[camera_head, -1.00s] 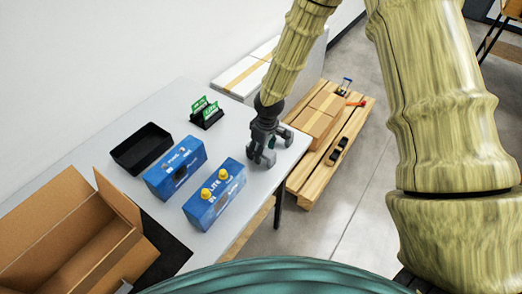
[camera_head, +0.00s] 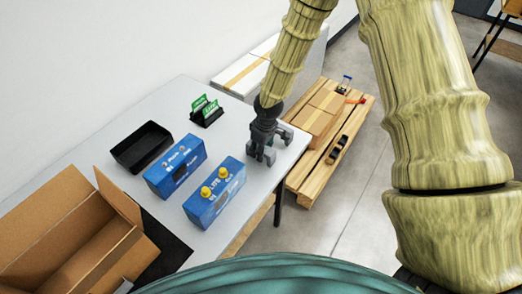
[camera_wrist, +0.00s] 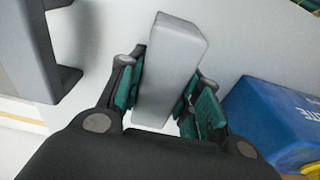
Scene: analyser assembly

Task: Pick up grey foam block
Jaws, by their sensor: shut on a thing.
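The grey foam block (camera_wrist: 172,65) is a pale grey oblong in the middle of the wrist view. It stands between the green-padded fingers of my gripper (camera_wrist: 160,95), which are shut on it from both sides. In the head view, my gripper (camera_head: 262,152) is at the right end of the table, low over the top. The block cannot be made out clearly there. Whether it touches the table cannot be told.
The blue box with yellow knobs (camera_head: 215,194) is just left of my gripper; another blue box (camera_head: 176,167) stands beyond it. A black tray (camera_head: 142,147), green cards (camera_head: 205,110) and an open carton (camera_head: 75,240) are on the table (camera_head: 240,100). A pallet (camera_head: 310,185) stands to the right.

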